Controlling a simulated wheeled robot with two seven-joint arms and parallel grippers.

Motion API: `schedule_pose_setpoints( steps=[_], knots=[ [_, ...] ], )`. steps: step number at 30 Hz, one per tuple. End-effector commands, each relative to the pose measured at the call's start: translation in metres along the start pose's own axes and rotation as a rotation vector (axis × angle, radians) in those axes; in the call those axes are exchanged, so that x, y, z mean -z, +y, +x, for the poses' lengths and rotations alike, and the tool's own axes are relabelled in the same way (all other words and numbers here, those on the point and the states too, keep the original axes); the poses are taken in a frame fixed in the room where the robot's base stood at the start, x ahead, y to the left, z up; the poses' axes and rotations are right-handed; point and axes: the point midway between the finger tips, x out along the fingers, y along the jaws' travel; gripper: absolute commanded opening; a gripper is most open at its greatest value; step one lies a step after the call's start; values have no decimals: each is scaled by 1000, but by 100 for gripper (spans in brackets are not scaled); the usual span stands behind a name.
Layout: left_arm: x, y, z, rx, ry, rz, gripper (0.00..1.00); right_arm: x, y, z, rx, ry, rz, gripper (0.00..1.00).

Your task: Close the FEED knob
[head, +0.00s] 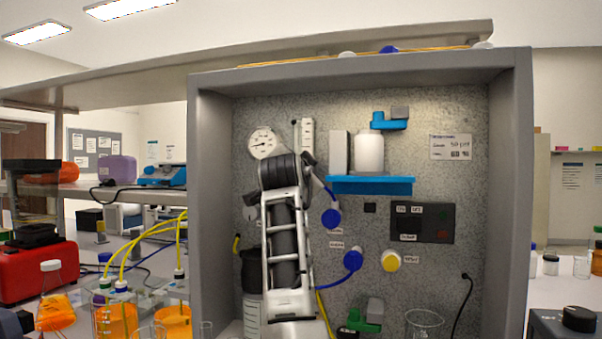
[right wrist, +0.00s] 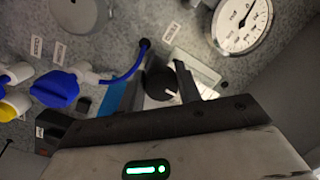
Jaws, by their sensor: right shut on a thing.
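In the right wrist view, a round black knob (right wrist: 160,84) with a white pointer mark sits on the grey speckled panel. My right gripper (right wrist: 159,72) has one finger on each side of the knob and is shut on it. The label nearby is too small to read, so I cannot confirm that it says FEED. In the head view, my right arm covers the knob and the fingertips. My left gripper is in neither view.
A pressure gauge (head: 265,142) is beside the arm; blue knobs (head: 353,260) and a yellow knob (head: 391,260) are to its right. A blue shelf (head: 371,186) bears a white container (head: 369,152). The grey frame (head: 208,220) walls in the panel. Flasks of orange liquid (head: 55,313) stand left.

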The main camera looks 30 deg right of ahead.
Motion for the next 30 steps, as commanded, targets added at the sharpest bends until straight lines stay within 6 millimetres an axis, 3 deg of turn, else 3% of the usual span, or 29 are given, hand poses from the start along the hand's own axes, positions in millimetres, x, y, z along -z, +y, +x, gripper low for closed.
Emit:
schedule_pose_setpoints(
  steps=[4,5,7,16,20,30],
  knots=[
    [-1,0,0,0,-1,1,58,-3,0,0,-1,-5,0,11],
    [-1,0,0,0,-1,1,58,-2,0,0,-1,-5,0,37],
    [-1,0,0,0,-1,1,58,-2,0,0,0,-4,0,54],
    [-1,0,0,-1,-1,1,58,0,0,-1,1,0,-1,54],
    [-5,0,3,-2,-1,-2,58,-2,0,-12,3,0,0,54],
    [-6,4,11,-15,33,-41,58,-3,1,-89,5,-2,4,54]
  ],
)
